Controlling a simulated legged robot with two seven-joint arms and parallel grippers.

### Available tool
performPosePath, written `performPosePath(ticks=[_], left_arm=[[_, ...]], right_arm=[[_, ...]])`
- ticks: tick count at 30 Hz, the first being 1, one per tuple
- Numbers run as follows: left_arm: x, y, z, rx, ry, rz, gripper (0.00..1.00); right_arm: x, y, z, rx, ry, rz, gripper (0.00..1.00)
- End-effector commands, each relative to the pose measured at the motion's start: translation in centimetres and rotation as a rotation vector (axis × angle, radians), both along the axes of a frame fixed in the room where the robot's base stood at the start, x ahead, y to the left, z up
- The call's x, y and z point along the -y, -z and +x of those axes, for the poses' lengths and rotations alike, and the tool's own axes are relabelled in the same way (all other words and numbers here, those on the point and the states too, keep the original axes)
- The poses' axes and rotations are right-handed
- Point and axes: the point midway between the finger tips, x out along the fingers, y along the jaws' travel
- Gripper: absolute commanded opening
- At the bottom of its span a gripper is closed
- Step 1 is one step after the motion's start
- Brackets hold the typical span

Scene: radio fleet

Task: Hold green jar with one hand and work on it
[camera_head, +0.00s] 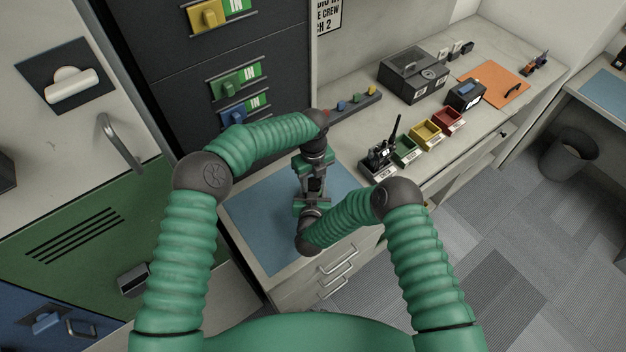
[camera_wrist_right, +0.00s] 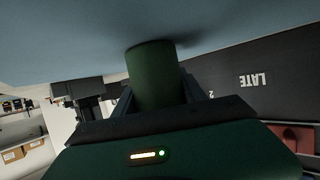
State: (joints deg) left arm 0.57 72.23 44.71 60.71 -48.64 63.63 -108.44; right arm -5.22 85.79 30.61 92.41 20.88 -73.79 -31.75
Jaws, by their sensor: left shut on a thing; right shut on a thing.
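The green jar (camera_wrist_right: 150,75) shows in the right wrist view as a dark green cylinder between the fingers of my right gripper (camera_wrist_right: 157,98), which is shut on it. The blue mat lies behind its far end. In the head view my left gripper (camera_head: 313,183) comes from the far side, and my right gripper (camera_head: 311,202) from the near side. They meet over the blue mat (camera_head: 258,222), with the left shut on the jar between them. The jar is mostly hidden by the grippers in the head view, so its lid and exact tilt cannot be told.
Right along the counter stand a black radio (camera_head: 380,158) and green (camera_head: 406,151), yellow (camera_head: 426,133) and red (camera_head: 447,120) bins. A dark box (camera_head: 412,78) is behind them. Dark drawers (camera_head: 180,60) rise behind left. The mat around my grippers is clear.

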Motion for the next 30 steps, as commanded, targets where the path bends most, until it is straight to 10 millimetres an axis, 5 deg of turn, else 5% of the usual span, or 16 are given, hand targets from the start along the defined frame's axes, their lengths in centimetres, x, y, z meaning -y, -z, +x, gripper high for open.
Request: performPosePath(ticks=[8, 9, 13, 23, 30], left_arm=[[0.1, 0.0, 0.0, 0.001, -0.032, -0.003, 0.00], [0.1, 0.0, 0.0, 0.001, -0.031, -0.003, 0.46], [0.1, 0.0, 0.0, 0.001, -0.031, -0.002, 0.63], [0.0, -0.3, 0.0, 0.002, -0.030, -0.001, 0.63], [0.0, -3.9, 0.1, 0.005, -0.030, 0.000, 0.63]], right_arm=[[-0.1, 0.1, 0.0, -0.001, -0.001, 0.000, 0.00], [-0.1, 0.1, 0.0, -0.001, -0.001, 0.000, 0.00], [-0.1, 0.1, -0.1, -0.002, -0.002, 0.000, 0.00], [0.0, 0.1, -0.1, -0.002, -0.001, 0.000, 0.00], [0.0, 0.1, -0.1, -0.002, -0.001, 0.000, 0.00]])
